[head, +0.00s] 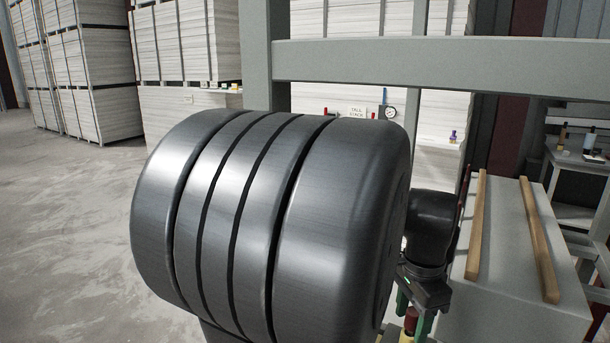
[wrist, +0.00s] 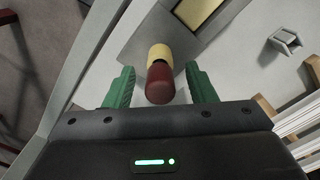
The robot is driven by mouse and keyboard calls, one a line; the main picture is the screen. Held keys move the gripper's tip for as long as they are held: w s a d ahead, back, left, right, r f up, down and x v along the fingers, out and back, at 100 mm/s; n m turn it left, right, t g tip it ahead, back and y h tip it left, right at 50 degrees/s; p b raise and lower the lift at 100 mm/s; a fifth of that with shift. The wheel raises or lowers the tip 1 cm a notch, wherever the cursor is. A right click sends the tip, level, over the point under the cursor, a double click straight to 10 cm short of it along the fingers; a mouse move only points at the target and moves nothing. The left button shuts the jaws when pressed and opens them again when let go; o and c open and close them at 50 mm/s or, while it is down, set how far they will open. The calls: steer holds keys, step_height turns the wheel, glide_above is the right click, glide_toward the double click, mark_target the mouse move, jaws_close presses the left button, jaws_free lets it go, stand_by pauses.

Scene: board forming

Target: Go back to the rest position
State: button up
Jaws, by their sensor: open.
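My gripper (head: 412,312) is low at the right of centre in the head view, partly hidden behind my own arm. In the wrist view its two green fingers stand wide apart, with my gripper (wrist: 160,82) open. A rounded piece with a dark red end (wrist: 160,82) and a yellow end lies between and beyond the fingers, with gaps visible on both sides. It also shows at the bottom edge of the head view, as a red-and-yellow piece (head: 409,326) beside the green fingers. I cannot tell what it rests on.
A pale block with two wooden strips (head: 540,240) stands right of the gripper. A grey frame beam (head: 440,65) crosses above. Tall board stacks (head: 95,75) stand behind, and a small table (head: 580,158) with bottles at the far right. The floor at left is clear.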

steer(key=shift+r+p, duration=0.15)
steer(key=shift+p, duration=0.15)
stand_by(0.4)
step_height(320, 180, up, 13)
step_height(320, 180, down, 14)
steer(key=shift+f+b, duration=0.2)
steer(key=shift+b, duration=0.15)
step_height(320, 180, up, 5)
steer(key=p, duration=0.3)
steer(key=shift+f+b, duration=0.1)
steer(key=shift+b, duration=0.3)
